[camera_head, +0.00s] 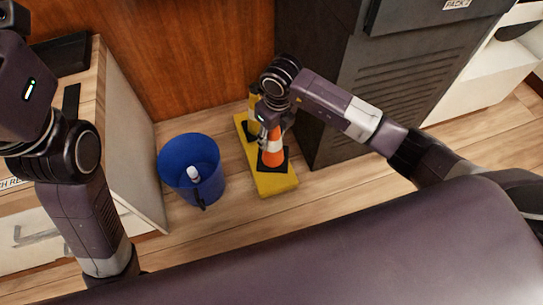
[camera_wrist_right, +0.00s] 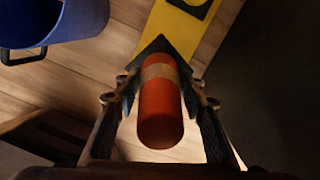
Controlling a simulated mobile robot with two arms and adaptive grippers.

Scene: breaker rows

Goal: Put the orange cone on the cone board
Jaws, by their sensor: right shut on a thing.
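The orange cone (camera_head: 273,148), with a pale band and a black base, stands roughly upright over the near part of the yellow cone board (camera_head: 277,185). Whether its base touches the board cannot be told. My right gripper (camera_head: 274,124) is shut on the cone's upper part from above. In the right wrist view the orange cone (camera_wrist_right: 161,115) sits between the two fingers of the right gripper (camera_wrist_right: 160,102), and the yellow cone board (camera_wrist_right: 180,28) lies beyond it. My left arm is at the left edge, and its gripper does not show.
A yellow cone (camera_head: 255,105) with a black base stands at the board's far end, partly hidden by my right arm. A blue bucket (camera_head: 173,176) holding a white item stands left of the board. A dark cabinet (camera_head: 335,125) rises close on the right. Wooden floor lies clear in front.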

